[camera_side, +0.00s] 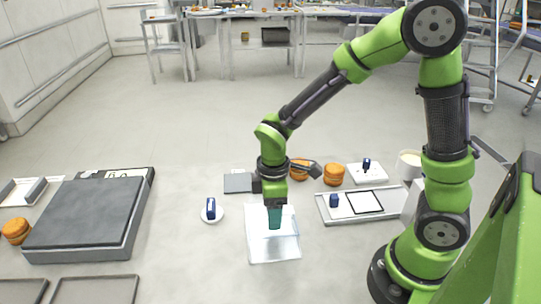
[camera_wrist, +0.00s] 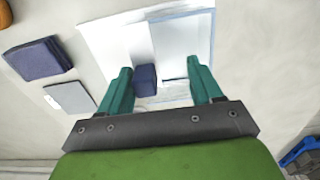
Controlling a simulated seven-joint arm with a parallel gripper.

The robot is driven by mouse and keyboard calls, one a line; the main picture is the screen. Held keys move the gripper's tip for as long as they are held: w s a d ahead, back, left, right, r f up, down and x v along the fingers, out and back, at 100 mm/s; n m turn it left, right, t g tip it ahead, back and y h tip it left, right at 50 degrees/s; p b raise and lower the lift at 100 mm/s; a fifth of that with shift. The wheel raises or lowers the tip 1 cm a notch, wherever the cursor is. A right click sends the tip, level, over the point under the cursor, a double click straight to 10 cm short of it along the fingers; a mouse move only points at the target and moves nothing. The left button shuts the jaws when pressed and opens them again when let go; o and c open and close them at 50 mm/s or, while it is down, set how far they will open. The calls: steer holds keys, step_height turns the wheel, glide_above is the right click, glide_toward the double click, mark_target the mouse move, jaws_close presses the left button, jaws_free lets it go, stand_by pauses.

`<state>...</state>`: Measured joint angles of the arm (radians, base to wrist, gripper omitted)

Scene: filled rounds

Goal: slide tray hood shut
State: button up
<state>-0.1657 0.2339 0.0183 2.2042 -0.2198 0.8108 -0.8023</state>
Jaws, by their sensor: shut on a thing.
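The tray (camera_side: 252,220) is a pale, whitish rectangle on the floor near the centre of the side view. A clear, bluish hood (camera_side: 274,250) covers its near part. In the wrist view the hood shows as a pale panel with a blue edge (camera_wrist: 181,48). A dark blue knob (camera_wrist: 146,79) stands between my fingers in the wrist view; my fingers hide it in the side view. My gripper (camera_side: 274,227) points down over the tray, its teal fingers shut on the knob. The exact contact is hard to see in the wrist view (camera_wrist: 162,82).
A grey tray with a blue knob (camera_side: 334,201) lies to the right, and a white dish with a blue block (camera_side: 211,209) to the left. A large grey slab (camera_side: 85,213) lies further left. Orange round items (camera_side: 334,174) sit behind.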

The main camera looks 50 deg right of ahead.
steer(key=shift+s+a+f, duration=0.15)
steer(key=shift+a+f, duration=0.05)
steer(key=shift+f, duration=0.25)
steer(key=shift+w+d, duration=2.55)
steer(key=shift+w, duration=0.05)
steer(key=o, duration=0.9)
steer(key=shift+o, duration=0.2)
step_height(320, 180, up, 7)
steer(key=shift+d+r, duration=0.2)
steer(key=shift+w, duration=0.15)
